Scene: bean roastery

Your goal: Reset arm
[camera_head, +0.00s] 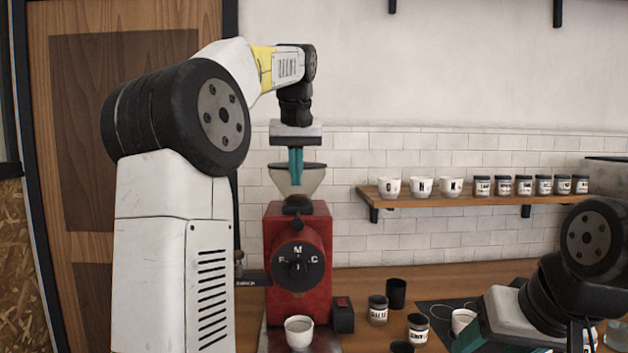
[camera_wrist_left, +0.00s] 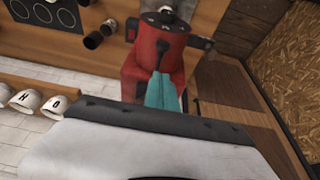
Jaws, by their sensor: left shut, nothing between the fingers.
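My left gripper (camera_head: 296,180) points straight down with its teal fingers together and nothing between them. It hangs at the glass hopper (camera_head: 312,180) of the red grinder (camera_head: 285,230), with the fingertips around the hopper's rim level. I cannot tell if they touch it. In the left wrist view the teal fingers (camera_wrist_left: 161,92) show pressed together in front of the red grinder (camera_wrist_left: 155,48). My right arm comes in at the lower right. A teal part of my right gripper (camera_head: 470,340) shows low in the picture, but its fingertips are not clear.
A white cup (camera_head: 299,333) stands below the grinder. Dark jars (camera_head: 378,309) and a black cup (camera_head: 396,293) stand on the wooden counter (camera_head: 440,278) to its right. A wall shelf (camera_head: 440,200) holds white lettered cups and several small jars. A wooden door (camera_head: 60,200) is at left.

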